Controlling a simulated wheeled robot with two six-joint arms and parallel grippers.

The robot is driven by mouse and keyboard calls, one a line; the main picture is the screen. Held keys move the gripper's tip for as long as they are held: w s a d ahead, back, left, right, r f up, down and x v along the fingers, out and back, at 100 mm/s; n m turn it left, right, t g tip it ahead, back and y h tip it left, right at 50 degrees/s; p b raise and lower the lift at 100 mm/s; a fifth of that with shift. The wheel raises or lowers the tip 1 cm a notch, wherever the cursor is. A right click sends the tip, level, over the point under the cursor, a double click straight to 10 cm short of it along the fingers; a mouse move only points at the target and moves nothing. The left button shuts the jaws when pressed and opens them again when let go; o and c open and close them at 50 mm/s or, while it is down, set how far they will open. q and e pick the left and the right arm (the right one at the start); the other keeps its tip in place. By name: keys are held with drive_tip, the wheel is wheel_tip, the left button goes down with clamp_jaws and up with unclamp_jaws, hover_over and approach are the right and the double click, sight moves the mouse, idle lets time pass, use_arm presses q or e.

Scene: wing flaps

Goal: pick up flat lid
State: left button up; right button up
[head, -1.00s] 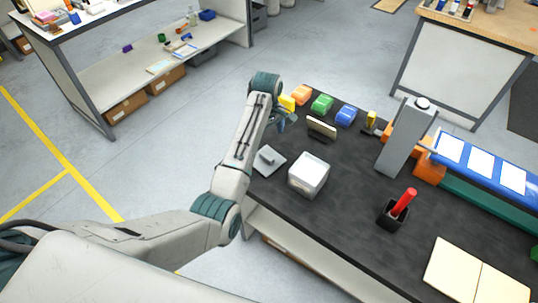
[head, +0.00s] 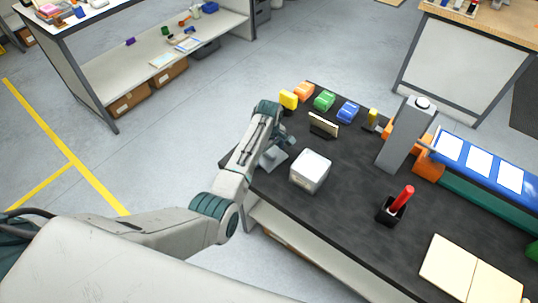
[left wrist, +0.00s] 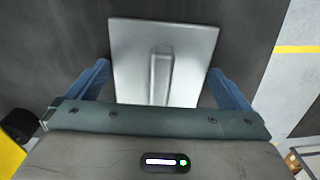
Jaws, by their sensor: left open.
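The flat lid (left wrist: 185,50) is a grey square plate with a raised bar handle, lying on the dark table top. In the head view the lid (head: 273,162) lies at the table's left end, partly hidden by my left gripper. My left gripper (head: 276,147) is over it. In the left wrist view its two blue fingers (left wrist: 158,85) are open, one on each side of the handle, with nothing held between them. Whether the fingers touch the lid I cannot tell. My right gripper is not in view.
A white box (head: 310,171) stands just right of the lid. A small upright card holder (head: 323,126) and yellow, orange, green and blue pieces stand behind.

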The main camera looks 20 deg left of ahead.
use_arm(q)
drive_tip(key=c, duration=0.6)
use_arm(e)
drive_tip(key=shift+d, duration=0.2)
use_arm(q)
drive_tip(key=shift+c, duration=0.2)
